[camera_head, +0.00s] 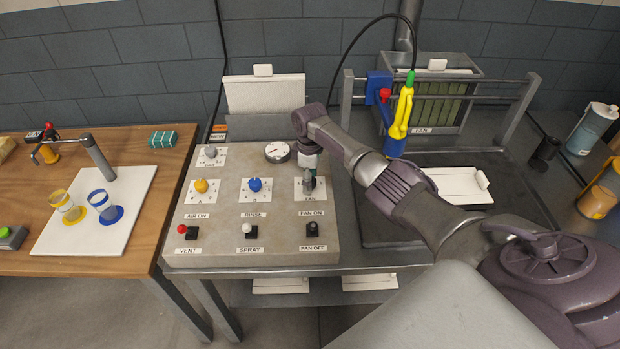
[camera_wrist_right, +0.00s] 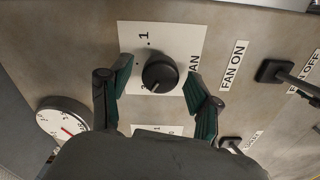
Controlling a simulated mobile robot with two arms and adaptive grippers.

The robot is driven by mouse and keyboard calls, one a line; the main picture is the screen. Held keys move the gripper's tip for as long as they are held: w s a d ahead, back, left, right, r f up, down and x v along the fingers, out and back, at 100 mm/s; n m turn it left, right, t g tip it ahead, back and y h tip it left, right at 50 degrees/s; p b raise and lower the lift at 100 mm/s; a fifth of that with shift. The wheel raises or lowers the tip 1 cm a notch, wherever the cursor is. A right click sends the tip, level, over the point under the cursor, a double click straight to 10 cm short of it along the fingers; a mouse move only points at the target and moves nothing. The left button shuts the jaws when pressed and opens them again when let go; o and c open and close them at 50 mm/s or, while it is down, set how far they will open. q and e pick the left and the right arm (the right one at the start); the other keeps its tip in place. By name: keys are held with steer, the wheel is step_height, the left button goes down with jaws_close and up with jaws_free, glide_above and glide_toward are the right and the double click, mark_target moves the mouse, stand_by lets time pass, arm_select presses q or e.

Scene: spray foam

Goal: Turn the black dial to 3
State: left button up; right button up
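The black dial (camera_wrist_right: 160,72) sits on a white card marked FAN (camera_wrist_right: 190,42) on the grey control panel (camera_head: 222,230). In the right wrist view a "1" is readable on the card. A white mark on the dial points toward the figure at its lower left, which I cannot read clearly. My right gripper (camera_head: 309,176) is over the dial in the head view and hides part of it. In the right wrist view its two dark green fingers are spread, one on each side of the dial, with gaps visible. My left gripper is not in view.
A yellow dial (camera_head: 201,186), a blue dial (camera_head: 254,184) and a round gauge (camera_head: 277,151) are on the same panel. A red-tipped switch (camera_head: 187,232), a white-tipped switch (camera_head: 248,230) and a black switch (camera_head: 312,229) line its front.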

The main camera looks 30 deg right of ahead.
step_height(320, 180, up, 12)
stand_by(0.7)
stand_by(0.4)
